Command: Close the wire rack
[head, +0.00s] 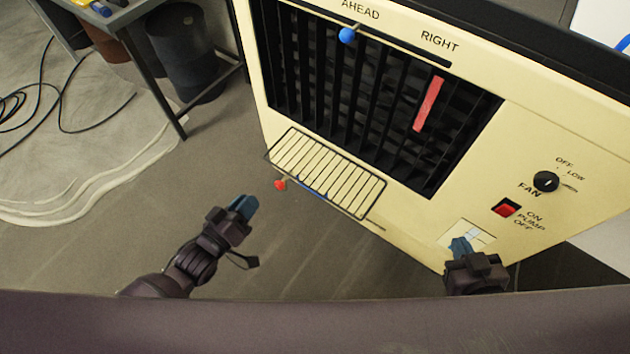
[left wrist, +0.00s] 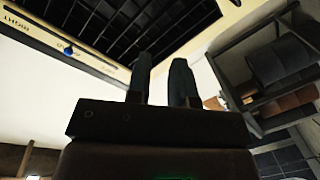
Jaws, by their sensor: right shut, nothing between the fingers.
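The wire rack (head: 325,172) is a dark wire frame with several bars, folded out from the lower front of the cream cooler (head: 410,215). My left gripper (head: 243,205) is in front of the cooler, to the lower left of the rack and apart from it. In the left wrist view its two fingers (left wrist: 163,75) stand a little apart with nothing seen between them. My right gripper (head: 460,243) is shut and empty, in front of the cooler's lower right part, away from the rack.
The cooler has a black louvred vent (head: 350,95), a blue knob (head: 347,36), a red strip (head: 429,103), a fan dial (head: 546,181) and a red switch (head: 507,208). A small red knob (head: 280,185) is by the rack's left end. A table (head: 130,15) and dark bin (head: 185,50) stand left. Floor between is clear.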

